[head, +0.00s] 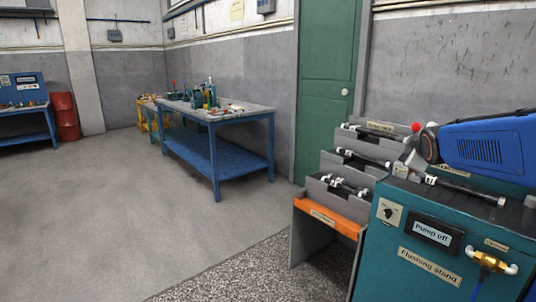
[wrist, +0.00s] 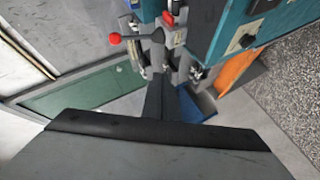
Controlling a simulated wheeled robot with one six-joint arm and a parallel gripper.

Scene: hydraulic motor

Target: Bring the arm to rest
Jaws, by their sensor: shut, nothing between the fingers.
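My gripper (wrist: 162,88) shows in the wrist view, its dark fingers close together and empty, pointing up the picture from the wide grey-black body at the bottom. It appears shut. Past the fingertips are grey holders and a lever with a red ball (wrist: 115,38). The same red ball (head: 416,127) shows in the head view above the holders.
The teal flushing stand (head: 408,275) reads "Pump off". Beside it is a stepped grey rack (head: 318,190) with hoses and an orange edge (head: 328,217). A blue vented casing (head: 485,145) extends above the stand. A blue workbench (head: 218,165) stands farther off; floor at left is clear.

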